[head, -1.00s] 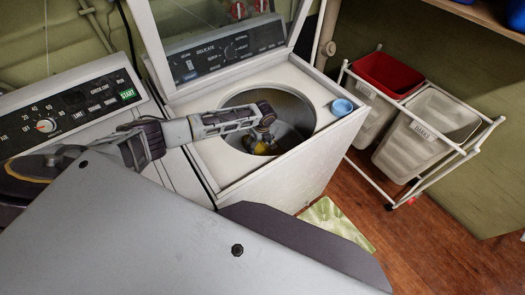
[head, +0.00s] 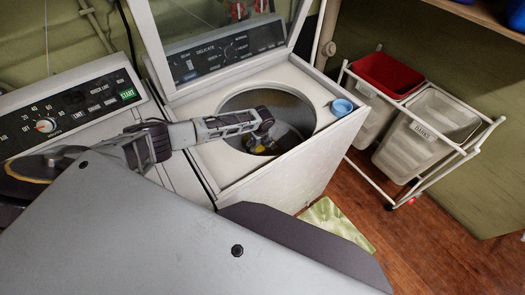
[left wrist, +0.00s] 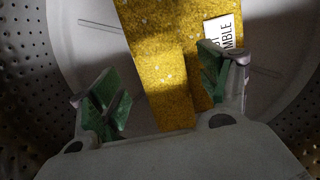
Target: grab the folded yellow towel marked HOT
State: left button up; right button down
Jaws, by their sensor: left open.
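The yellow towel (left wrist: 165,60) lies on the bottom of the washer drum, seen in the left wrist view. It carries a white label (left wrist: 222,40), partly hidden by a finger; the letters that show end in "T" and "MBLE". In the head view only a small yellow patch shows inside the drum. My left gripper (left wrist: 158,88) is open, with its green-padded fingers spread on either side of part of the towel. I cannot tell whether they touch it. In the head view my left gripper (head: 262,138) reaches down into the drum. My right gripper is not in view.
The top-loading washer (head: 310,165) has its lid up, and its drum wall surrounds my gripper. A blue cap or cup (head: 341,107) sits on the washer's right rim. A second machine (head: 75,110) stands left. A cart with a red bin (head: 388,72) and a pale bin (head: 425,135) stands right.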

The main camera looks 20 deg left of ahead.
aim_at(258, 148)
pick_arm(q)
jog(key=shift+w+a+f, duration=0.15)
jog(key=shift+f, duration=0.65)
jog(key=shift+w+a+f, duration=0.1)
jog(key=shift+a+f, duration=0.05)
jog(key=shift+f, duration=0.9)
jog(key=c, duration=0.6)
jog(key=shift+a, duration=0.1)
jog(key=c, duration=0.6)
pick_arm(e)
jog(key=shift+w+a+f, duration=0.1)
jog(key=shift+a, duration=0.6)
pick_arm(q)
jog(key=shift+r, duration=0.15)
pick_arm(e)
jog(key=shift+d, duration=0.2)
